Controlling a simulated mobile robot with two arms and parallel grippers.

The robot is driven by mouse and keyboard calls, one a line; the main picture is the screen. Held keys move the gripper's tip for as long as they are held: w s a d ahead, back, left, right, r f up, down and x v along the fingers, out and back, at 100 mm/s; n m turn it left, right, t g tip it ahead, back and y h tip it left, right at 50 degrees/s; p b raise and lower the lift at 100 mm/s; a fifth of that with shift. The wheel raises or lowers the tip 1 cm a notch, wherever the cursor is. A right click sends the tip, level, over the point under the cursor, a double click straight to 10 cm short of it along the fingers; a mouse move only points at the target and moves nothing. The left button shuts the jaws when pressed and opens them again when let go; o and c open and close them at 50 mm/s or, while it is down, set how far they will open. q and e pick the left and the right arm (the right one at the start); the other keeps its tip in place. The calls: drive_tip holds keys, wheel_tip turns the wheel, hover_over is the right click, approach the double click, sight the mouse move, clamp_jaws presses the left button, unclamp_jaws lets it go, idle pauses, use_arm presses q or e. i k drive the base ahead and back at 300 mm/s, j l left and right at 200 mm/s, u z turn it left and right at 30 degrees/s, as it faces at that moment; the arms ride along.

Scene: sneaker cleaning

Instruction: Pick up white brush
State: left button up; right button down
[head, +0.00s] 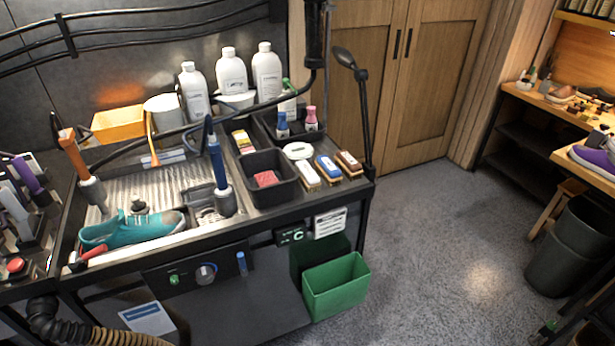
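The white brush (307,175) lies on the right part of the cleaning bench. It has a pale top and a wooden body, and it is the leftmost of a row of similar brushes. A blue-topped brush (328,168) lies just to its right, and a brown-topped brush (349,163) beyond that. The brushes lie close together; I cannot tell if they touch. Neither of my grippers shows in the head view, and nothing holds the white brush.
A black bin with a red block (266,178) stands left of the white brush. A white round item (297,151) lies behind it. A black lamp stand (364,120) rises at the right edge. A teal shoe (130,229) lies in the sink area. The floor (450,250) to the right is clear.

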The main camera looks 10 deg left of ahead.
sight(309, 178)
drive_tip(key=i+l, duration=1.05)
drive_tip(key=i+l+z, duration=0.05)
drive_tip(key=i, duration=0.05)
